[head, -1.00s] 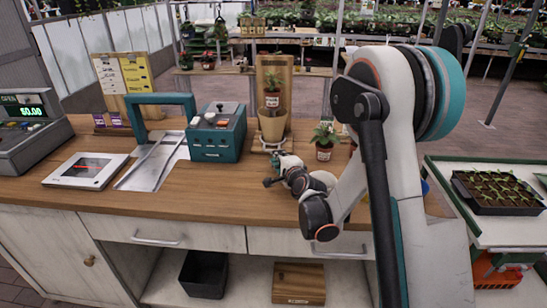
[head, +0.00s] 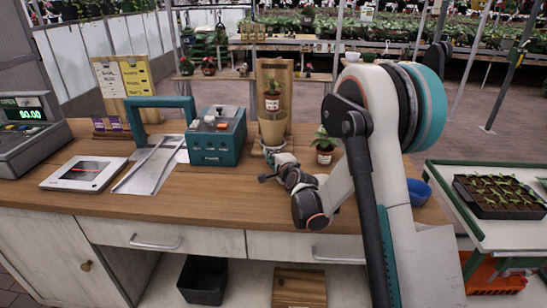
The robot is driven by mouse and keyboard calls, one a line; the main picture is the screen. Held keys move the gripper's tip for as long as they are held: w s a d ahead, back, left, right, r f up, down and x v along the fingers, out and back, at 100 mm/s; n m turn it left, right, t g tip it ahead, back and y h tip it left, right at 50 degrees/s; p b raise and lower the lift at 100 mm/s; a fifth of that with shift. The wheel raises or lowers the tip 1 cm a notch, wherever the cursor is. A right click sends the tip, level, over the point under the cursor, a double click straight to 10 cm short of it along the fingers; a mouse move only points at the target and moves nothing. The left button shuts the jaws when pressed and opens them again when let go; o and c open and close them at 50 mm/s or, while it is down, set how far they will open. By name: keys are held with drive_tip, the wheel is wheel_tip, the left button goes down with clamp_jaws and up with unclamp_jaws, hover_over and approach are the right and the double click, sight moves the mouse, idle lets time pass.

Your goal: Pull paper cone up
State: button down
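A tan, cone-shaped holder (head: 272,130), which looks like the paper cone, stands at the back of the wooden counter in front of a wooden board (head: 285,82). A small potted plant (head: 272,101) with a white label shows just above the cone's rim. The cone's lower end and its base are partly hidden by my gripper. My gripper (head: 266,172) is low over the counter, just in front of and below the cone. Its fingers are too small to show whether they are open, and I see nothing clearly held.
A teal machine (head: 217,140) stands close left of the cone. A potted seedling (head: 324,150) stands right, near my arm. A blue bowl (head: 418,191) sits at the counter's right. A metal tray (head: 150,168), scale (head: 84,173) and register (head: 28,140) fill the left.

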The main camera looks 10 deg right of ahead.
wheel_tip(320, 180, up, 12)
drive_tip(key=p, duration=0.6)
drive_tip(key=shift+r+p, duration=0.2)
drive_tip(key=shift+p, duration=0.15)
drive_tip(key=shift+w, duration=0.1)
drive_tip(key=c, duration=2)
unclamp_jaws()
drive_tip(key=shift+r, duration=0.1)
drive_tip(key=v, duration=1.2)
